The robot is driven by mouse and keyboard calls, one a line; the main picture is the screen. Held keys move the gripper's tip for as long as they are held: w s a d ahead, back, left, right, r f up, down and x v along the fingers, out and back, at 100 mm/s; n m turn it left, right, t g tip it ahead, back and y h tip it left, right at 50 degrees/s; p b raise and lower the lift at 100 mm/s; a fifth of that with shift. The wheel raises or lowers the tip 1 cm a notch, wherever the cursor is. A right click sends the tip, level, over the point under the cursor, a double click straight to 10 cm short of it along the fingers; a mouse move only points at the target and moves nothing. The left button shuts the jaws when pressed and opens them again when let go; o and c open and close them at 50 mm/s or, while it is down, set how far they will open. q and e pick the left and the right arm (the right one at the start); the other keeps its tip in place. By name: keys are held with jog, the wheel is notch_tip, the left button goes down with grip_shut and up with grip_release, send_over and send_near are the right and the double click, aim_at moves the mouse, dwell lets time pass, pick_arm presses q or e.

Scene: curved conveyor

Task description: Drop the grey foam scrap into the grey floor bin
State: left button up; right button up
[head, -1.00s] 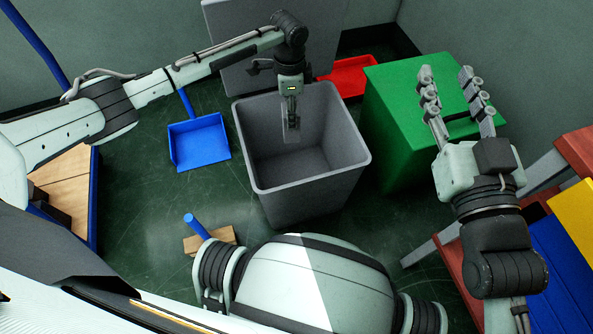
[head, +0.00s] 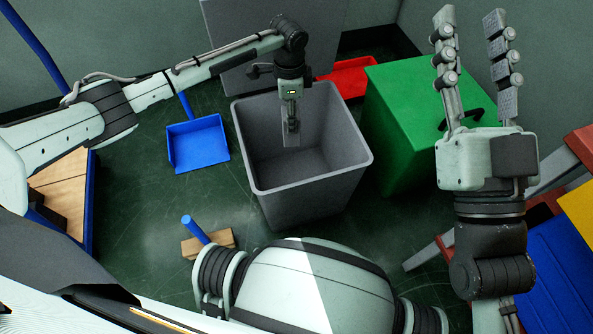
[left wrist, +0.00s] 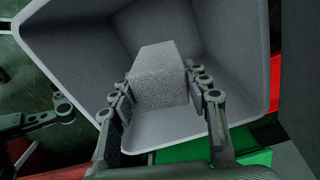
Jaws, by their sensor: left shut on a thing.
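The grey floor bin (head: 310,194) stands open on the floor in the middle of the head view. My left gripper (head: 291,128) points down inside the bin's mouth, near its back wall. In the left wrist view my left gripper (left wrist: 166,97) is shut on the grey foam scrap (left wrist: 160,80), a pale speckled block, with the inside of the grey bin (left wrist: 90,75) around it. In the head view the scrap is hard to tell apart from the fingers. My right gripper (head: 474,65) is open and empty, raised at the right above the green box.
A green box (head: 400,145) stands right of the bin. A blue dustpan (head: 198,143) lies left of it and a red dustpan (head: 350,77) behind it. A blue-handled brush (head: 207,240) lies on the floor in front. Red steps (head: 560,172) stand at the far right.

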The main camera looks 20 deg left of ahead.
pick_arm(q)
jog(key=o, duration=0.8)
notch_tip(320, 180, up, 12)
dwell(0.5)
